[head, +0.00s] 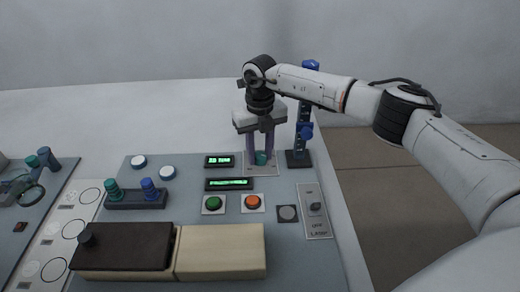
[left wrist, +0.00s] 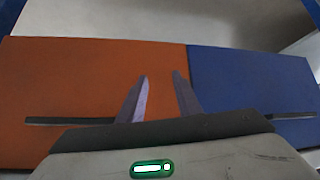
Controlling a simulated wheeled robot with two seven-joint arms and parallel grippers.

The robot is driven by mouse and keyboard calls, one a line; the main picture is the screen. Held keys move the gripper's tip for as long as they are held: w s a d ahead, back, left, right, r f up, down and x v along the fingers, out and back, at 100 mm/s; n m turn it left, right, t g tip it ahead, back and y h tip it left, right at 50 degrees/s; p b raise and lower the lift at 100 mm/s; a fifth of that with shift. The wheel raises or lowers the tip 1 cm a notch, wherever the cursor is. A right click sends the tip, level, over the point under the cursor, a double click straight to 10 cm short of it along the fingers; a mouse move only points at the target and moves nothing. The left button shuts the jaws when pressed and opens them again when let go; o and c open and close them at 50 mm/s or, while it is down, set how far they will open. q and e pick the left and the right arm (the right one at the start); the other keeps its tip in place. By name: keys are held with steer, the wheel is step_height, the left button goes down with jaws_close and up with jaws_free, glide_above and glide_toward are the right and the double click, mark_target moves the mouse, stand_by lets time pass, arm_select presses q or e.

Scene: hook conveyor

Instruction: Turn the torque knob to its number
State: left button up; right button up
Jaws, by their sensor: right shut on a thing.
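The torque knob (head: 261,158) is a small teal knob on a light square plate (head: 262,171) at the back right of the grey panel. My right gripper (head: 260,155) points down over it, its two purple fingers shut on the knob, one on each side. The knob's marks and pointer are too small or hidden to read. Left of the plate, a small green display (head: 219,161) shows characters I cannot read surely. My left gripper (left wrist: 161,76) shows in the left wrist view, its fingers apart with nothing between them, over an orange surface (left wrist: 80,85) beside a blue one (left wrist: 250,85).
A second green display (head: 229,184), a green button (head: 213,203), an orange button (head: 253,202) and a lamp switch plate (head: 314,210) lie in front of the knob. A blue post (head: 304,128) stands close right of my right gripper. Dark (head: 125,245) and cream (head: 220,250) blocks lie at the front.

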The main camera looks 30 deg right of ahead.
mark_target(260, 155)
steer(key=shift+m, duration=0.6)
steer(key=o, duration=1.1)
steer(key=shift+c, duration=0.2)
step_height(260, 155, up, 10)
steer(key=shift+r+b, duration=0.2)
steer(key=shift+b, duration=0.2)
